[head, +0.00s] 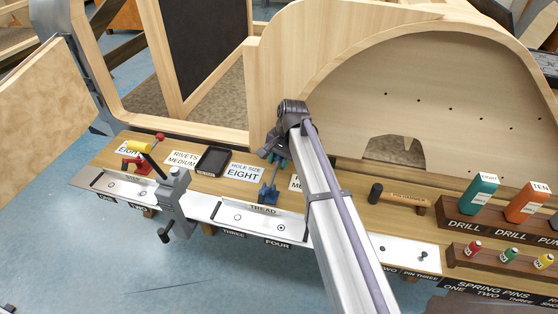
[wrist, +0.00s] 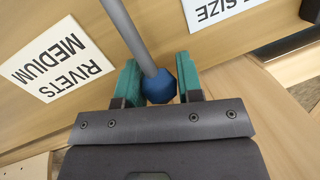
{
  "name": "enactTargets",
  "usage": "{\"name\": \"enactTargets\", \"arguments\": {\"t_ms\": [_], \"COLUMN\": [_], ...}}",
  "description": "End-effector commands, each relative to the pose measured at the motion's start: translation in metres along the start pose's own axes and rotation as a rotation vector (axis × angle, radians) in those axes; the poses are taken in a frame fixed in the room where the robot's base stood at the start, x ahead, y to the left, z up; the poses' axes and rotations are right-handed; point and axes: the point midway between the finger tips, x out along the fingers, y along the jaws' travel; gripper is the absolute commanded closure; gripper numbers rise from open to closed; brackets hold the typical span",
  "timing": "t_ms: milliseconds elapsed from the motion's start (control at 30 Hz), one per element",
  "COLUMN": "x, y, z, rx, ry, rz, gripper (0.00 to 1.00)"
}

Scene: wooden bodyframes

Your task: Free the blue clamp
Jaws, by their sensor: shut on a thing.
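The blue clamp (head: 268,192) stands on the wooden bench behind the metal strip labelled TREAD (head: 262,210). Its grey lever rises steeply toward my gripper (head: 277,158). In the wrist view the lever (wrist: 140,38) ends in a blue knob (wrist: 160,88), which sits between the two teal fingers of my gripper (wrist: 160,82). The gripper is shut on this knob. In the head view my arm and gripper hide most of the knob. The clamp's foot is small, so I cannot tell how firmly it presses on the strip.
A black tray (head: 213,161) and label cards lie between. A hammer (head: 400,197) and bottles stand right. A wooden frame (head: 290,50) rises behind.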

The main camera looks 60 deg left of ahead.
Motion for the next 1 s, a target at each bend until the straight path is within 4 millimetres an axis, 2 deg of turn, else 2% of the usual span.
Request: {"name": "enactTargets", "arguments": {"t_ms": [467,500,733,1000], "x": [0.0015,0.0015,0.0014,-0.0031], "y": [0.0026,0.0026,0.0017,0.0008], "z": [0.0005,0.0005,0.0003,0.0004], "rx": [0.001,0.001,0.001,0.001], "ry": [0.000,-0.001,-0.001,0.000], "rz": [0.004,0.003,0.002,0.001], "gripper": [1.00,0.63,0.42,0.42]}}
